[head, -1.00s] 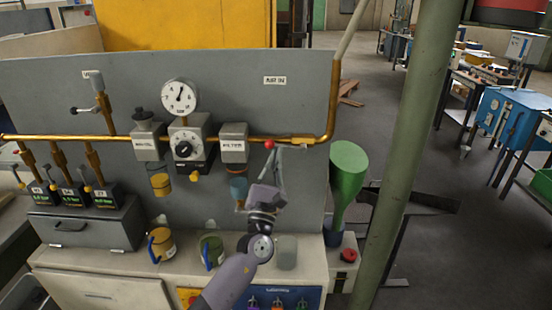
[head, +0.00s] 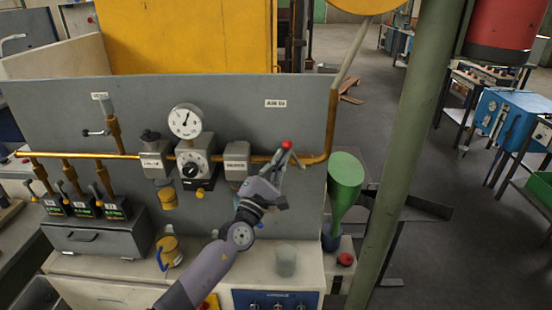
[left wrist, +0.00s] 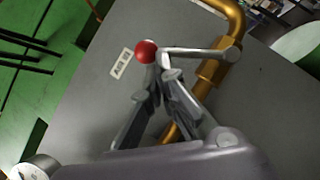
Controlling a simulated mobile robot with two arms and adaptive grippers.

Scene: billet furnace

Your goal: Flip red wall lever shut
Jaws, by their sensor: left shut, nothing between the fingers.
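The wall lever has a red ball knob (head: 287,145) and a thin grey arm on a valve on the brass pipe near its right bend. In the left wrist view the knob (left wrist: 146,51) is at the upper middle, and the lever arm (left wrist: 195,53) runs right to its pivot. The lever slants up and left from the pipe. My left gripper (head: 287,158) is shut and empty, its fingertips just below the knob. In the left wrist view its fingers (left wrist: 162,75) come together beside the knob; I cannot tell if they touch it. My right gripper is out of view.
The brass pipe (head: 332,125) bends upward right of the lever on the grey panel (head: 230,95). A pressure gauge (head: 185,121) and a filter block (head: 237,160) are to the left. A green funnel (head: 346,175) stands close on the right, before a green post (head: 410,130).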

